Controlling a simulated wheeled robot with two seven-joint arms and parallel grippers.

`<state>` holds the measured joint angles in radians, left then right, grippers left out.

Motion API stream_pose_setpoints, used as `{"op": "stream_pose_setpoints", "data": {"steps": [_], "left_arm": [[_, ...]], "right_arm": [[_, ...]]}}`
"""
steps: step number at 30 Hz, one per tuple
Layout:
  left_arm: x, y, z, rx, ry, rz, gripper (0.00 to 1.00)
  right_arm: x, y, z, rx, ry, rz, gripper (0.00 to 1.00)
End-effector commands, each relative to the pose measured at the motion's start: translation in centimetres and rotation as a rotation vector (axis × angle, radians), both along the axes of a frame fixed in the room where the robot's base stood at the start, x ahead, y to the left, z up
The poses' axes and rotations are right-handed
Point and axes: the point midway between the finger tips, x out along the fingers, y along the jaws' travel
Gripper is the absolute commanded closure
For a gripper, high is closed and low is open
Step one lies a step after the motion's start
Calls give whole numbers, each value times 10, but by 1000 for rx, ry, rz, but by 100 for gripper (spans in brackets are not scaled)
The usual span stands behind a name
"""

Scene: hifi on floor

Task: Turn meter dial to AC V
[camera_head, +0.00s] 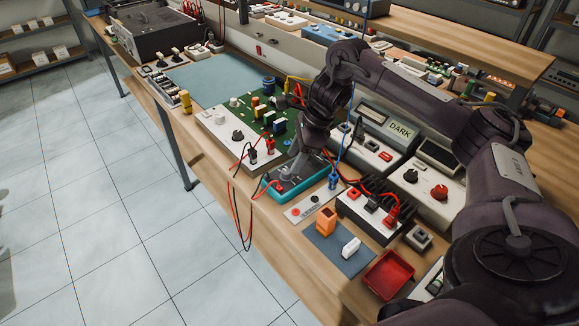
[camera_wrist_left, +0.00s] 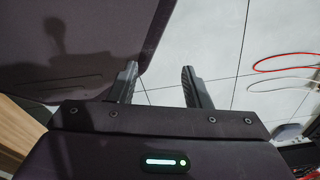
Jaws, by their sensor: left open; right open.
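The meter (camera_head: 312,186), a dark-faced case with a teal rim, lies on the workbench in the head view, with red leads at its side. My right gripper (camera_head: 283,180) is over it, pointing down at its face. The right hand and forearm cover much of the meter, so its dial and markings are hidden. I cannot tell whether the fingers touch the dial. My left gripper (camera_wrist_left: 158,70) is open and empty in the left wrist view, with grey floor tiles beyond the fingers.
A green circuit board (camera_head: 288,122) and a white panel with knobs (camera_head: 222,136) lie behind the meter. A white terminal strip (camera_head: 311,206), a blue mat (camera_head: 338,250) and a red tray (camera_head: 389,276) are at the front right. Loose red and black leads hang over the bench edge.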

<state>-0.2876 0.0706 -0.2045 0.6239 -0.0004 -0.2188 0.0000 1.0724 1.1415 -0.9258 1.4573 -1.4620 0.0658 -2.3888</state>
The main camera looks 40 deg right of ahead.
Motion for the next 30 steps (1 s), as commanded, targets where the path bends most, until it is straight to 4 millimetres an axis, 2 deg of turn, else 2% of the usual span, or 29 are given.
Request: {"op": "stream_pose_setpoints", "data": {"steps": [1, 3, 6, 8, 15, 19, 27, 29, 30], "left_arm": [[-19, 11, -8, 14, 28, -1, 56], [-35, 20, -13, 27, 51, -1, 56], [-42, 25, -13, 32, 62, 0, 56], [-39, 23, -13, 31, 56, 0, 56], [2, 6, -10, 7, -5, 6, 56], [3, 1, -10, 1, -6, 5, 56], [-14, 5, -12, 7, 20, 1, 56], [-17, 7, -12, 9, 24, 2, 56], [-18, 8, -12, 11, 25, 1, 56]], "right_arm": [[1, 4, -14, 2, 4, 0, 54], [3, 7, -23, 2, 3, -1, 54], [6, 11, -32, 2, 2, -1, 54], [7, 13, -36, 0, 1, -2, 54], [9, 14, -41, 1, -1, -4, 54], [9, 14, -41, 1, -1, -4, 55], [9, 14, -41, 0, -2, -4, 91], [9, 14, -40, 0, -2, -4, 99], [9, 14, -40, 0, -2, -4, 99]]}}
